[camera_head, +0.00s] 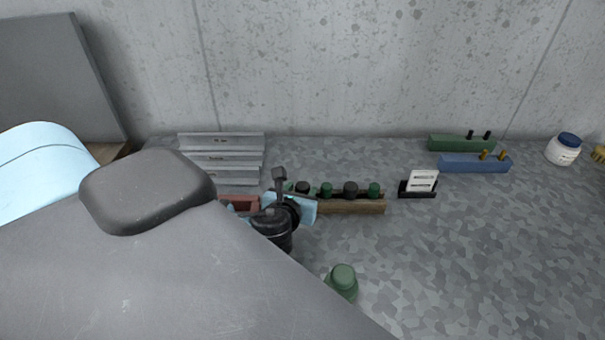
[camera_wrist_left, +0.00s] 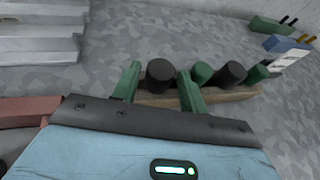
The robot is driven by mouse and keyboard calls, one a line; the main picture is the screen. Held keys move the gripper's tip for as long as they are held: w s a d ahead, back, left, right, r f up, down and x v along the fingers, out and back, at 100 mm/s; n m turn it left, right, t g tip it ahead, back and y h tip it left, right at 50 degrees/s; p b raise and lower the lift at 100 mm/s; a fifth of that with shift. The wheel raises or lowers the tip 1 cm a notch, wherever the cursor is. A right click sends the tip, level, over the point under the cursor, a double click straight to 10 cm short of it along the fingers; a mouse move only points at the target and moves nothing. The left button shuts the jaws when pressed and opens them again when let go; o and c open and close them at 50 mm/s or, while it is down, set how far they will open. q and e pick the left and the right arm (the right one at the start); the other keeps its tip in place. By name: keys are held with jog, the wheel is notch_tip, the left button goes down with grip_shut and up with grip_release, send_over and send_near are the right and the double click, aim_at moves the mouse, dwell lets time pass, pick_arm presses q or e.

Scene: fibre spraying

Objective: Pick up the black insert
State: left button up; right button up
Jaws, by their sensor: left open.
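A wooden rack (camera_head: 350,207) holds a row of black and green inserts near the wall; the rack also shows in the left wrist view (camera_wrist_left: 225,97). The leftmost black insert (camera_wrist_left: 160,74) stands upright between the two green fingers of my left gripper (camera_wrist_left: 159,78), with a gap on each side. That black insert also shows in the head view (camera_head: 303,188), where my wrist partly hides the rack's left end. A second black insert (camera_head: 350,189) stands farther right, between green inserts (camera_head: 327,190). My left gripper is open. My right gripper is not in view.
Grey stepped trays (camera_head: 220,160) and a reddish block (camera_head: 238,203) lie left of the rack. A black holder with white cards (camera_head: 418,185), green (camera_head: 462,143) and blue (camera_head: 474,163) blocks and a white jar (camera_head: 563,150) stand right. A green bottle (camera_head: 342,281) stands in front.

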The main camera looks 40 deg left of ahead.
pick_arm(q)
jog(key=shift+x, duration=1.25)
jog(key=shift+c, duration=0.2)
jog(key=c, duration=0.7)
jog(key=shift+r, duration=0.15)
